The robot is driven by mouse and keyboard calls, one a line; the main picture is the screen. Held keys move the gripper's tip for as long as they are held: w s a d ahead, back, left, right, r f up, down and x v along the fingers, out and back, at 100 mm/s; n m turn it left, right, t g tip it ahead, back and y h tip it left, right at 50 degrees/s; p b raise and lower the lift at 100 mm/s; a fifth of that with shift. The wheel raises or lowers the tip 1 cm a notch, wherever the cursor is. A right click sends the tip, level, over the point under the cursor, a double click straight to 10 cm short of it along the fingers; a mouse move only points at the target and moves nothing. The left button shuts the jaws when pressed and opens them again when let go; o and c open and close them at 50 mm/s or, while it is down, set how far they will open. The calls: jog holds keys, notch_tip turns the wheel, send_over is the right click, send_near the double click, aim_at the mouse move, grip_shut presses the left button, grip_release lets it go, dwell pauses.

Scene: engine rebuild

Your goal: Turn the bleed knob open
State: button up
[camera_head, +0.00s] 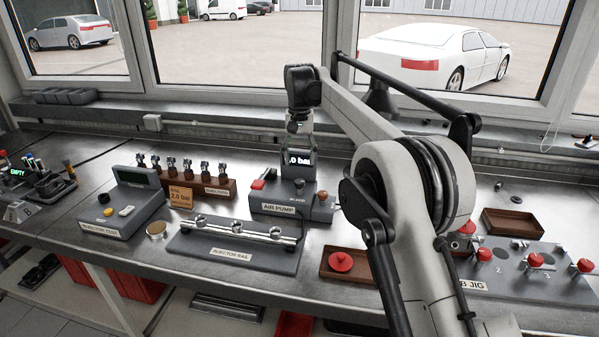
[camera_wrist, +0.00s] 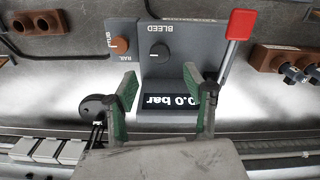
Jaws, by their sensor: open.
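The grey air pump (camera_head: 280,209) stands on the bench near the middle in the head view. In the wrist view, its dark bleed knob (camera_wrist: 160,53) sits under the BLEED label, with a pointer mark on its face. The knob also shows small in the head view (camera_head: 299,186). My gripper (camera_wrist: 162,75) is open, its two green-padded fingers apart and empty. In the wrist view the knob appears just beyond and between the fingertips; I see no contact. The pump's display (camera_wrist: 168,102) reads 0.0 bar between the fingers.
An orange-brown rail knob (camera_wrist: 120,46) sits close beside the bleed knob. A red-handled lever (camera_wrist: 240,24) stands on the pump's other side. The injector rail (camera_head: 232,250) lies in front left, and a tray (camera_head: 365,276) with a red part in front right.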

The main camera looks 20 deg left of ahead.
jog(key=shift+r, duration=2.15)
jog(key=s+d+r+t, duration=0.1)
jog(key=d+r, duration=0.3)
jog(key=d, duration=0.3)
jog(key=s+d+r, duration=0.1)
jog(key=d+r, duration=0.4)
jog(key=d, duration=0.2)
jog(key=s+d+r+m+t+y, duration=0.1)
jog(key=s+d+r, duration=0.1)
jog(key=s+d, duration=0.4)
jog(key=s+d+r+m+t, duration=0.1)
jog(key=s+d, duration=0.3)
jog(key=d, duration=0.5)
jog(key=s+d+f+t+b, duration=0.15)
jog(key=s+d+f, duration=0.25)
jog(key=s+d, duration=0.9)
jog(key=s+d+f+t, duration=0.1)
jog(key=s+d+f, duration=0.2)
jog(key=s+f, duration=0.3)
jog(key=s+d+f+m+t+h, duration=0.1)
jog(key=s+d+f, duration=0.2)
jog(key=s+f, duration=0.3)
jog(key=s, duration=0.3)
jog(key=shift+s+m+t, duration=0.3)
jog(key=shift+s+t, duration=0.05)
